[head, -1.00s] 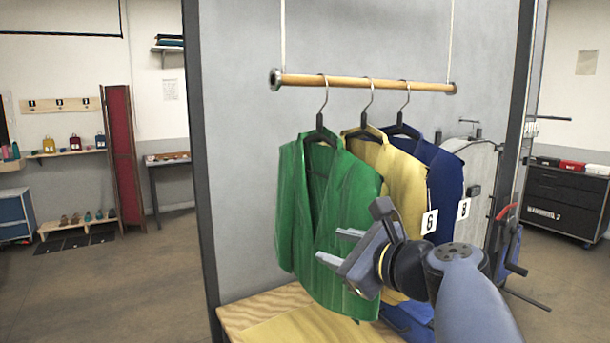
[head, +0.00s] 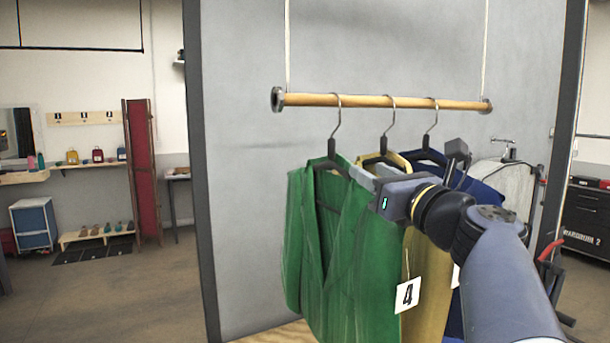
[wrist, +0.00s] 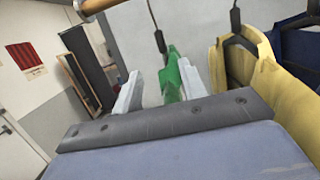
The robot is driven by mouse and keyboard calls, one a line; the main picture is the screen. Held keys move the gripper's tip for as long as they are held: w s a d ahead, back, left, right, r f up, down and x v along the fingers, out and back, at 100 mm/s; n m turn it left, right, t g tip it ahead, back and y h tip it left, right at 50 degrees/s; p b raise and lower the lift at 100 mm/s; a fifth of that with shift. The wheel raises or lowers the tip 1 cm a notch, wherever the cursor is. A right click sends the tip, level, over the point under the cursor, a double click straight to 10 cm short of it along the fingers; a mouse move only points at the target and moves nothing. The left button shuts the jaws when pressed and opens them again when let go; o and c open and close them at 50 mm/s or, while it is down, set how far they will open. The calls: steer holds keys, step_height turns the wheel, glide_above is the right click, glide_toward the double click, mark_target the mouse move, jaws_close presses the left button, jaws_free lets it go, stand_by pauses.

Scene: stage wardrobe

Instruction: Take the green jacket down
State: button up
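The green jacket (head: 325,245) hangs on a dark hanger with a wire hook, leftmost on the wooden rail (head: 385,102). My gripper (head: 365,176) is at its right shoulder, beside the hanger. In the wrist view a narrow green strip of the jacket (wrist: 172,76) lies between the two pale fingers of my gripper (wrist: 160,88). The fingers stand apart, with a visible gap on the left side of the cloth. The hanger's black neck (wrist: 160,41) rises just beyond. My wrist hides part of the jacket's right shoulder.
A yellow jacket (head: 420,262) and a blue jacket (head: 487,196) hang close to the right. A tag reading 4 (head: 408,296) hangs where green meets yellow. A grey panel (head: 245,180) stands behind the rail. A wooden surface (head: 280,334) lies below. The floor at left is open.

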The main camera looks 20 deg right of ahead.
mark_target(333, 133)
steer(key=p+x, duration=0.3)
steer(key=x, duration=1)
steer(key=shift+w+a, duration=0.1)
steer(key=shift+w, duration=0.1)
steer(key=shift+f, duration=0.1)
steer(key=shift+f, duration=0.1)
jaws_close()
stand_by(0.4)
steer(key=shift+r+p, duration=1.55)
steer(key=shift+r, duration=0.3)
steer(key=shift+r+b+v, duration=0.1)
steer(key=shift+r+v, duration=0.15)
steer(key=shift+v, duration=1.2)
steer(key=shift+r+b+v, duration=0.15)
steer(key=shift+r+v, duration=0.15)
steer(key=shift+v, duration=1.15)
steer(key=shift+r+b+v, duration=0.1)
steer(key=shift+r+v, duration=0.15)
steer(key=shift+v, duration=1.2)
steer(key=shift+s, duration=0.15)
